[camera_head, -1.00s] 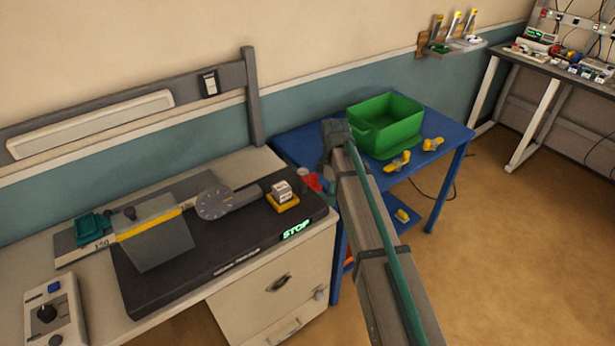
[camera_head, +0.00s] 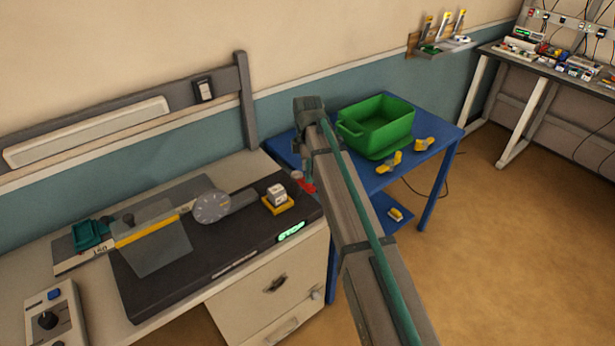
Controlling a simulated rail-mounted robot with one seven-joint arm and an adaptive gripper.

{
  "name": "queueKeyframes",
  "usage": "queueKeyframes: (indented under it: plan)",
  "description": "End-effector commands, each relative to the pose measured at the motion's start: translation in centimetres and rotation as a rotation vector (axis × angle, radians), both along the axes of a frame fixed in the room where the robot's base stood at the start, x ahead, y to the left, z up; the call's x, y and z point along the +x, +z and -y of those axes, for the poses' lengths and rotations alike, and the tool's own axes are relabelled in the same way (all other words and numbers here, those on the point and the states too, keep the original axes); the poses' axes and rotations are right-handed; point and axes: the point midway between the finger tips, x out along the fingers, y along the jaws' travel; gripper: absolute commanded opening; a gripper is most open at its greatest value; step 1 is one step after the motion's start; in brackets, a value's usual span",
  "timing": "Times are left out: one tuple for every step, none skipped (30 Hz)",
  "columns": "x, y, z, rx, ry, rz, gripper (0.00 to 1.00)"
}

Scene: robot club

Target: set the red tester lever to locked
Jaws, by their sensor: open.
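The red tester lever (camera_head: 307,185) shows as a small red piece at the right end of the dark tester (camera_head: 230,242) on the bench. My arm covers part of it, so its exact setting cannot be told. A small grey-brown knob (camera_head: 296,176) is beside it. My gripper (camera_head: 305,164) hangs below the arm's far end, just above the lever in the picture. It is small and partly hidden by my arm. It is open, and nothing shows in it. I cannot tell whether it touches the lever.
The tester also carries a round dial (camera_head: 211,207), a white block on a yellow base (camera_head: 277,203) and a green lit sign (camera_head: 291,232). A control box (camera_head: 65,325) is at lower left. A blue table (camera_head: 440,140) with a green bin (camera_head: 375,127) stands behind my arm.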

Motion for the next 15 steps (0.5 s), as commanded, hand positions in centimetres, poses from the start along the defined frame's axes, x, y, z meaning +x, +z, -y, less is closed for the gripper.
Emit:
queueKeyframes:
  plan:
    - [-0.1, -0.6, 0.0, 0.0, 0.0, -0.002, 0.55]
    - [-0.1, -1.1, 0.0, 0.0, 0.0, -0.002, 0.55]
    - [-0.1, -1.6, 0.0, 0.0, -0.001, -0.002, 0.55]
    - [-0.1, -1.9, 0.0, 0.0, -0.001, -0.002, 0.55]
    - [-0.1, -2.2, 0.0, 0.0, -0.001, -0.001, 0.55]
    - [0.0, -2.6, 0.0, 0.0, -0.001, -0.001, 0.55]
    - [0.0, -2.9, 0.0, 0.0, -0.001, -0.001, 0.55]
    - [0.0, -3.2, 0.0, 0.0, -0.001, -0.001, 0.55]
    - [0.0, -3.4, 0.0, 0.0, -0.001, -0.001, 0.55]
    - [0.0, -3.5, 0.0, 0.0, -0.001, 0.0, 0.55]
    - [0.0, -3.6, 0.0, 0.0, -0.001, 0.0, 0.55]
    - [0.0, -3.8, 0.0, 0.0, -0.001, 0.0, 0.55]
    - [0.0, -3.8, 0.0, 0.0, -0.001, 0.0, 0.55]
    - [0.0, -3.9, 0.0, 0.0, -0.001, 0.001, 0.55]
    - [0.0, -3.9, 0.0, 0.0, -0.001, 0.001, 0.55]
